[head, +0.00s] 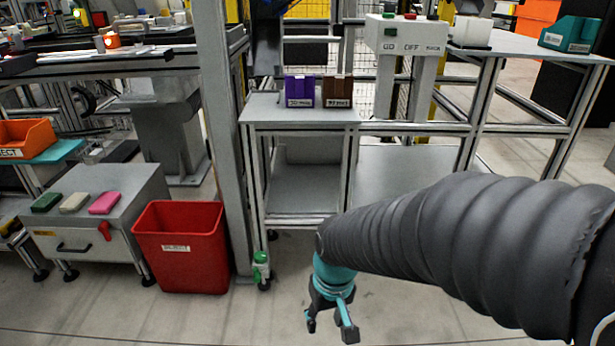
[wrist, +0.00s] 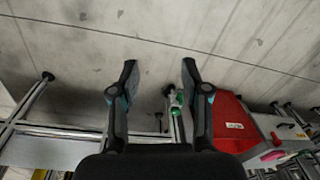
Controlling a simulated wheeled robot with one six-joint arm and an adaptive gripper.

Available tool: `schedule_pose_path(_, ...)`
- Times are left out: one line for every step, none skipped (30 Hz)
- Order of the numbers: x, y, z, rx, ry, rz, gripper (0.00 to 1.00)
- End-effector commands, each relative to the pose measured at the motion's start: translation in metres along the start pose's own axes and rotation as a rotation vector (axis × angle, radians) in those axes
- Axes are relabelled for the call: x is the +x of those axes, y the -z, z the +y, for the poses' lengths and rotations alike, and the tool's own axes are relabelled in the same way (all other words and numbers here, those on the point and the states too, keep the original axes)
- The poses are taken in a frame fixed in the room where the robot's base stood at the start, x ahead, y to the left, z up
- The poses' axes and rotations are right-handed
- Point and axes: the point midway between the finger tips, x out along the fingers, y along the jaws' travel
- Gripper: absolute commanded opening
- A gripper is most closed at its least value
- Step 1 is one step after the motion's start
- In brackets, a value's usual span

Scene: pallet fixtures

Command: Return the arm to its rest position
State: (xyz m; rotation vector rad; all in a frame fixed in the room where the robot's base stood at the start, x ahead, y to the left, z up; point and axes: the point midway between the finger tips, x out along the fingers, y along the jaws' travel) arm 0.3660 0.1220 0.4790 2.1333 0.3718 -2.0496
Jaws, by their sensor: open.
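My gripper (head: 331,325) hangs from my dark, ribbed arm at the lower middle of the head view, pointing down in front of the workstation. In the wrist view my gripper (wrist: 158,85) has its two fingers spread wide with nothing between them. Bare floor shows beyond the fingertips. No object is held or touched by the fingers.
A red bin (head: 180,245) stands left of my gripper, beside a grey cabinet (head: 95,215). A green-and-white bottle (head: 261,268) is by a post. A small table (head: 300,112) bears purple and brown boxes. Floor around my gripper is clear.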

Motion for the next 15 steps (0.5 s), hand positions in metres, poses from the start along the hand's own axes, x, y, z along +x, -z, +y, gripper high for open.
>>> schedule_pose_path(-0.02, -0.008, 0.008, 0.013, -0.006, 0.015, 0.47)
schedule_pose_path(-0.029, -0.013, 0.012, 0.019, -0.011, 0.021, 0.47)
schedule_pose_path(-0.04, -0.02, 0.017, 0.029, -0.017, 0.032, 0.47)
schedule_pose_path(-0.049, -0.025, 0.021, 0.036, -0.021, 0.039, 0.47)
schedule_pose_path(-0.057, -0.029, 0.025, 0.044, -0.026, 0.05, 0.47)
schedule_pose_path(-0.068, -0.036, 0.03, 0.054, -0.033, 0.063, 0.47)
schedule_pose_path(-0.076, -0.04, 0.034, 0.062, -0.038, 0.076, 0.47)
schedule_pose_path(-0.084, -0.044, 0.037, 0.071, -0.043, 0.091, 0.47)
schedule_pose_path(-0.094, -0.05, 0.042, 0.082, -0.049, 0.111, 0.47)
schedule_pose_path(-0.102, -0.054, 0.045, 0.092, -0.054, 0.128, 0.47)
schedule_pose_path(-0.109, -0.058, 0.048, 0.101, -0.059, 0.148, 0.47)
schedule_pose_path(-0.12, -0.062, 0.053, 0.114, -0.067, 0.177, 0.47)
schedule_pose_path(-0.128, -0.064, 0.056, 0.124, -0.073, 0.202, 0.47)
schedule_pose_path(-0.136, -0.067, 0.059, 0.135, -0.078, 0.227, 0.47)
schedule_pose_path(-0.146, -0.071, 0.062, 0.149, -0.085, 0.258, 0.47)
